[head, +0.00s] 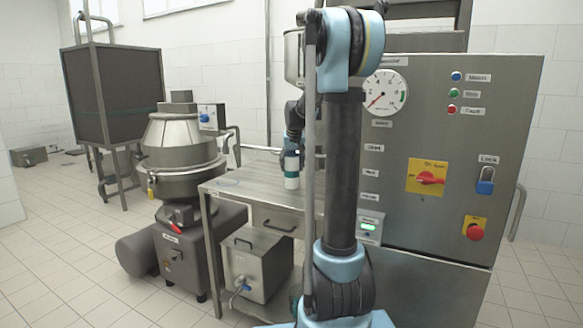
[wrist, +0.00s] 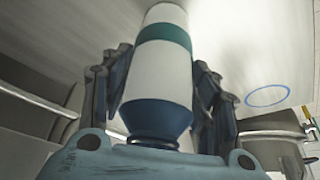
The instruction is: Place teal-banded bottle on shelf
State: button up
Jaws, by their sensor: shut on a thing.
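The teal-banded bottle (head: 291,172) is white with a teal band and stands about upright over the steel table. In the wrist view, the bottle (wrist: 165,75) sits between both fingers, its blue shoulder and neck towards the camera. My gripper (head: 291,156) is shut on it from above. The fingers also show on both sides of it in the wrist view (wrist: 160,90). The steel table top (head: 252,191) is below the bottle; I cannot tell whether the bottle's base touches it. A blue ring mark (wrist: 268,105) lies on the surface, right of the bottle in the wrist view.
A steel cabinet (head: 450,140) with gauge and switches stands right of the table, behind my arm. A steel mixing vessel (head: 180,150) stands left of the table. A steel box with a tap (head: 257,265) sits underneath. The table top left of the bottle is mostly clear.

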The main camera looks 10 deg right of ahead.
jog(key=shift+f, duration=0.1)
jog(key=o, duration=1.5)
jog(key=shift+c, duration=0.2)
jog(key=v, duration=1.2)
